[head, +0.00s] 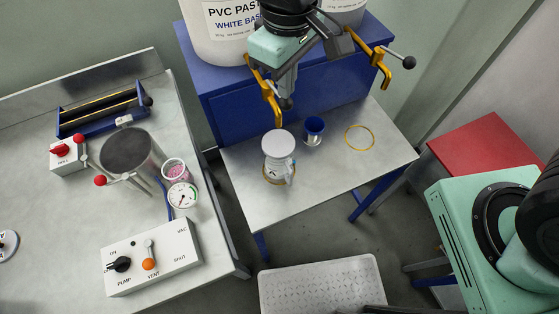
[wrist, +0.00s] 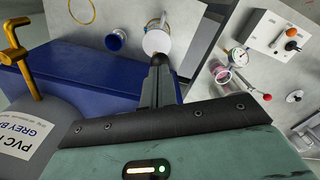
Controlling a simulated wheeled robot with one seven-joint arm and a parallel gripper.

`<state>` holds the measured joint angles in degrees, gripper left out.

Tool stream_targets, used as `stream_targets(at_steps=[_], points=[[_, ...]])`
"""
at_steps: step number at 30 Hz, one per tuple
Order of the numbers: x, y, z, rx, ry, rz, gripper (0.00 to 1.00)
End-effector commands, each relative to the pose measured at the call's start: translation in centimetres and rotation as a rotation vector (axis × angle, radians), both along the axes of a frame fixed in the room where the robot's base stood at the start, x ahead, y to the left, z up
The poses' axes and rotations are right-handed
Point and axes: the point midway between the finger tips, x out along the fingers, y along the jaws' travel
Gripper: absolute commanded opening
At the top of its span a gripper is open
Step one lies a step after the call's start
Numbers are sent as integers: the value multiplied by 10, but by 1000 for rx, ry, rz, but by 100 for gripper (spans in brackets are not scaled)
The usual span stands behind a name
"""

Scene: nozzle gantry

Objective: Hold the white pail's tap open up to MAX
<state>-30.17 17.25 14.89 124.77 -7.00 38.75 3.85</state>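The white pail (head: 205,40), labelled "WHITE BAS...", stands on the blue cabinet at the top of the head view. Its yellow tap (head: 272,108) points down at the cabinet's front. My gripper (head: 286,99) is just right of that tap, with a dark ball knob at its fingertips. In the wrist view my gripper's fingers (wrist: 160,72) look closed together at the knob. The lever behind them is mostly hidden. Below the tap stands a jug (head: 277,173) with a round white top (head: 278,143). I cannot make out a MAX mark, the paste level or a stream.
A blue cup (head: 314,127) and a yellow ring (head: 360,138) are on the metal table (head: 330,170). The second yellow tap (head: 383,68), on the grey pail (wrist: 40,125), has its lever to the right. A pump box (head: 153,262) and pot (head: 132,155) occupy the left bench.

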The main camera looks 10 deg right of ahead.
Motion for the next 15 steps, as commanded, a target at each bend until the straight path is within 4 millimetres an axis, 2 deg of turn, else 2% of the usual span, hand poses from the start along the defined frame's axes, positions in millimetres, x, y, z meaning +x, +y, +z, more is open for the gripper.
stream_targets(at_steps=[15], points=[[0,0,-27,0,0,0,0]])
